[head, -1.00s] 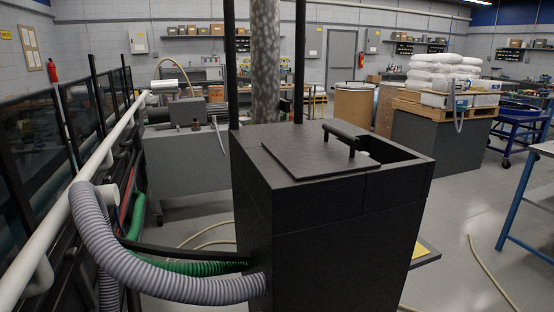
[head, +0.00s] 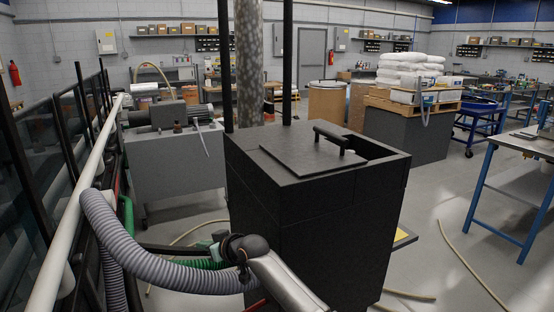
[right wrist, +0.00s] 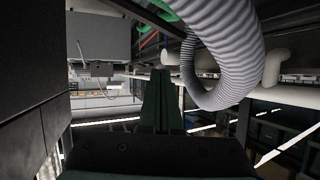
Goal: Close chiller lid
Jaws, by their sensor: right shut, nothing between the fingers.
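The chiller is a tall black box (head: 310,225) in the middle of the head view. Its flat black lid (head: 296,161) lies on the top, with a dark opening left uncovered at the right. A black bar handle (head: 330,137) stands at the lid's right side. My right gripper (head: 208,245) is low at the chiller's left side, beside the grey ribbed hose, well below the lid. In the right wrist view, the fingers (right wrist: 161,85) are together and empty. The lid is not visible in the right wrist view. My left gripper is out of view.
The grey ribbed hose (head: 135,250) curves close to my right gripper, with a green hose (head: 198,264) behind it. A white pipe (head: 85,180) runs along the left. A blue-legged table (head: 480,190) stands at the right. Floor between it and the chiller holds loose hoses.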

